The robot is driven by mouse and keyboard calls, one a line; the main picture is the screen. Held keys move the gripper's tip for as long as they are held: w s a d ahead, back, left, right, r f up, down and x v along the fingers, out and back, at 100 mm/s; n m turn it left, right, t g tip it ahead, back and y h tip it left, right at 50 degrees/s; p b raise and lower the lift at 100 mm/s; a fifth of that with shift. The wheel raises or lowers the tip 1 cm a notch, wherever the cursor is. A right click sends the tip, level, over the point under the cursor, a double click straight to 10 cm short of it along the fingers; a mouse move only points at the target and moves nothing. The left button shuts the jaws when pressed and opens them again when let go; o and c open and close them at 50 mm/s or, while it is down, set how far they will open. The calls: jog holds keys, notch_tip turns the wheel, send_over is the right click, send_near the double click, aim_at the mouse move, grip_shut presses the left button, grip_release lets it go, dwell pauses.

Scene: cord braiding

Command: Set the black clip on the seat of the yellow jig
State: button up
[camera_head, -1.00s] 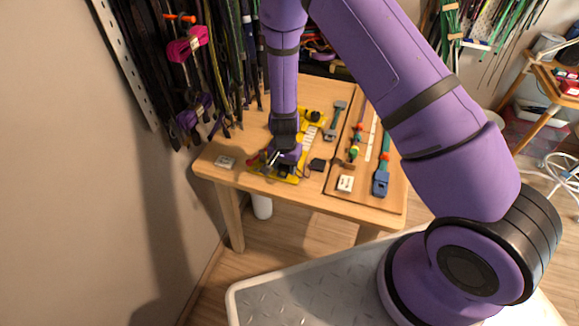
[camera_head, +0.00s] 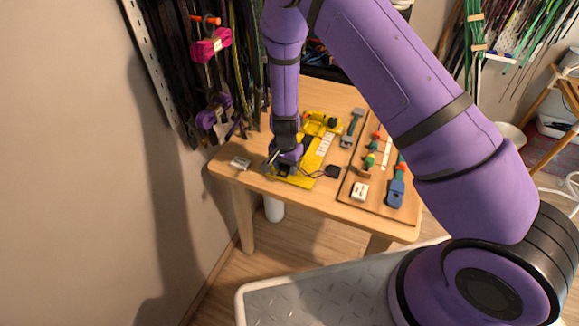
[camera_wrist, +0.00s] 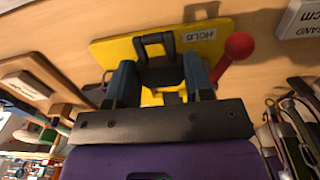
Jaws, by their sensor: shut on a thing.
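The yellow jig (camera_head: 312,160) lies near the left front of the wooden table. It also fills the upper middle of the wrist view (camera_wrist: 113,52), with a white "HOLD" label. My gripper (camera_head: 273,161) is low over the jig's near left end. In the wrist view my gripper (camera_wrist: 160,82) is shut on a dark thing, which I take as the black clip (camera_wrist: 156,46). Its black loop extends beyond the fingers, over the yellow plate. I cannot tell whether the clip touches the seat. The seat is mostly hidden by the clip and fingers.
A red ball knob (camera_wrist: 239,46) stands close to the right finger. A white labelled block (camera_head: 240,162) lies left of the jig. A small black block (camera_head: 333,172) lies right of it. A wooden board (camera_head: 378,205) with coloured tools is at the right. Cords hang behind the table.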

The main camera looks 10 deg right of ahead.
jog(key=shift+w, duration=0.1)
dwell(0.3)
jog(key=shift+w+d, duration=0.95)
jog(key=shift+w, duration=0.35)
jog(key=shift+w+d, duration=0.95)
jog(key=shift+w, duration=0.3)
jog(key=shift+f, duration=0.35)
jog(key=shift+s+f, duration=0.1)
jog(key=shift+f, duration=0.05)
